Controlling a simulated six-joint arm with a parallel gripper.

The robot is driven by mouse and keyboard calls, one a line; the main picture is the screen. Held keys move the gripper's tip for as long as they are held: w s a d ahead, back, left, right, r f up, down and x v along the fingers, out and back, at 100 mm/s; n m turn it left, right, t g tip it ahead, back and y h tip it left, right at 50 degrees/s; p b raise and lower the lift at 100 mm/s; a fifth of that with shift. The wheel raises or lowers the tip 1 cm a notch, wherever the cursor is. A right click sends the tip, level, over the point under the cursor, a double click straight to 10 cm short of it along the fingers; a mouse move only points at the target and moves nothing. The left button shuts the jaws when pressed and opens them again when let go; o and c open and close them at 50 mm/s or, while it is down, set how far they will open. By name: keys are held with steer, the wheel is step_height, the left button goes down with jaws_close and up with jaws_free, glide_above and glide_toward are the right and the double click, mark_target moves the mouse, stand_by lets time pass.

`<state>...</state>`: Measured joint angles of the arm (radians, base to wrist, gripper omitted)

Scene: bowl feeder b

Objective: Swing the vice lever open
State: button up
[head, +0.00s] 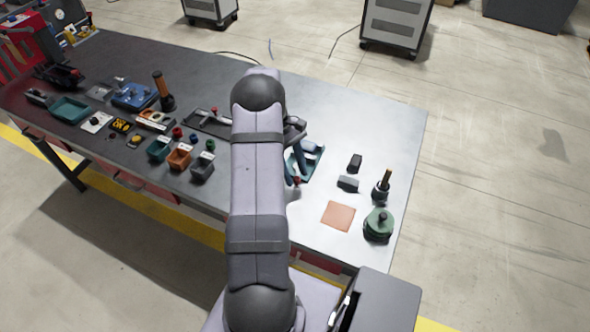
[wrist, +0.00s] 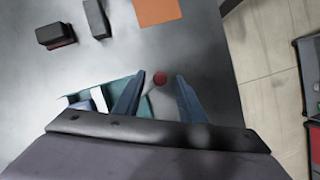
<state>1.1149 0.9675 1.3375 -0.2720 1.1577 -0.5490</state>
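The vice (head: 317,158) has a teal base and lies on the table just right of my arm in the head view. In the wrist view its teal body (wrist: 76,100) shows at the left, partly hidden behind my gripper. The lever's red ball knob (wrist: 160,78) appears between the two fingertips, with a short thin rod running down from it; the knob also shows in the head view (head: 296,181). My gripper (wrist: 159,84) is open, with one blue finger on each side of the knob. I cannot tell whether either finger touches it.
Two dark blocks (head: 354,163) and an orange square (head: 338,216) lie right of the vice. A wooden-handled tool (head: 382,188) and a green round object (head: 379,224) stand near the right edge. Small bins (head: 180,157) and other items fill the table's left.

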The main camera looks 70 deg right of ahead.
steer(key=shift+s+f, duration=0.1)
steer(key=shift+f, duration=0.1)
jaws_close()
